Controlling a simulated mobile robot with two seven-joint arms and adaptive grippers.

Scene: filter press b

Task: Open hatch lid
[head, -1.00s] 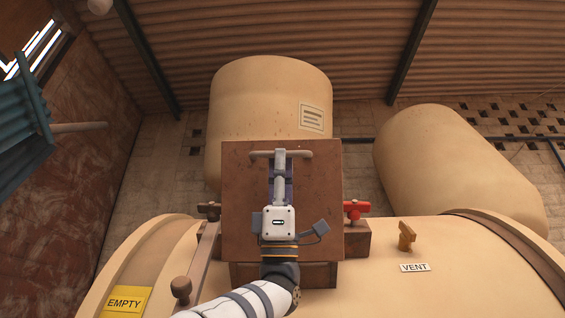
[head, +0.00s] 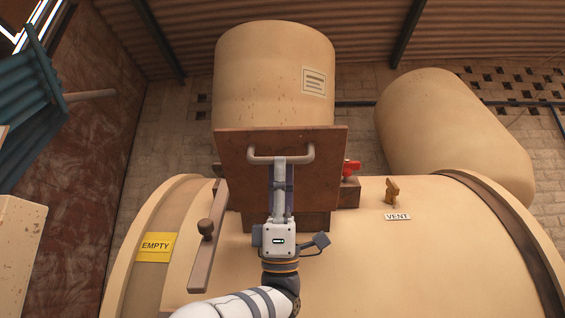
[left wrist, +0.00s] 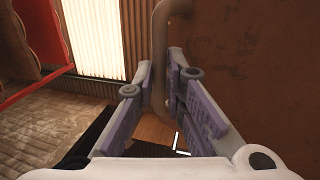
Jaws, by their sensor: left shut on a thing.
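The hatch lid (head: 325,185) is a rusty brown square plate. It stands raised on top of the large cream tank (head: 450,235), facing me. A grey bar handle (head: 305,160) runs across its upper part. My left gripper (head: 281,162) is shut on this handle near its middle, its arm rising from below. In the left wrist view, the handle (left wrist: 160,45) passes between the fingers (left wrist: 161,80), with the lid (left wrist: 245,70) filling the right side. The hatch opening is hidden behind the lid and arm. My right gripper is not in view.
A brown bar with a knob (head: 207,235) lies left of the lid. A red clamp handle (head: 351,168) sits right of it, then a yellow-brown vent handle (head: 391,190). A cream vertical tank (head: 270,75) stands behind the lid. A teal corrugated panel (head: 30,120) is at left.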

